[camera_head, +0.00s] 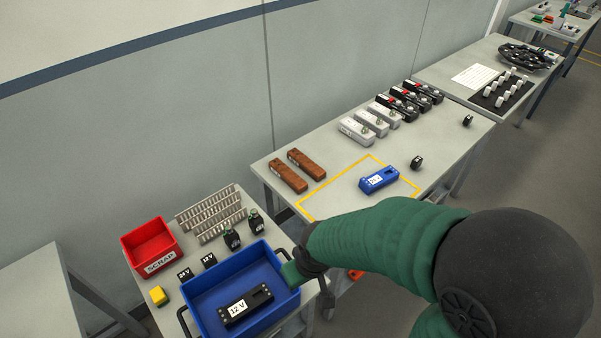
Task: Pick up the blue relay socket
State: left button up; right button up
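The blue relay socket (379,180) with a white label lies on the middle table, at the right side of a yellow-outlined area. It is clear of any gripper. My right arm comes in from the right across the front of that table. My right gripper (292,273) is at the right rim of the blue bin, low and to the left of the socket. Its fingers are too small and overlapped to tell whether they are open. My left gripper is out of view.
The blue bin (200,299) holds a black block (246,307) labelled 12 V. A red SCRAP bin (150,247) stands beside it. Brown blocks (288,176) and grey blocks (356,131) line the middle table's back. A small black part (416,162) sits right of the socket.

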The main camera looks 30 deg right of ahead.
aim_at(369, 185)
jog(key=u, duration=1.95)
jog(key=k+l+u, duration=0.15)
jog(key=u, duration=0.25)
jog(key=k+l+u, duration=0.2)
jog(key=u, duration=0.2)
jog(key=k+l, duration=0.3)
jog(key=k, duration=0.2)
jog(key=k+l, duration=0.25)
jog(key=k, duration=0.25)
jog(key=k+l, duration=0.3)
jog(key=k, duration=0.2)
jog(key=k+l, duration=0.25)
jog(key=k, duration=0.2)
jog(key=k+l, duration=0.3)
jog(key=k, duration=0.2)
jog(key=k+l, duration=0.25)
jog(key=k, duration=0.25)
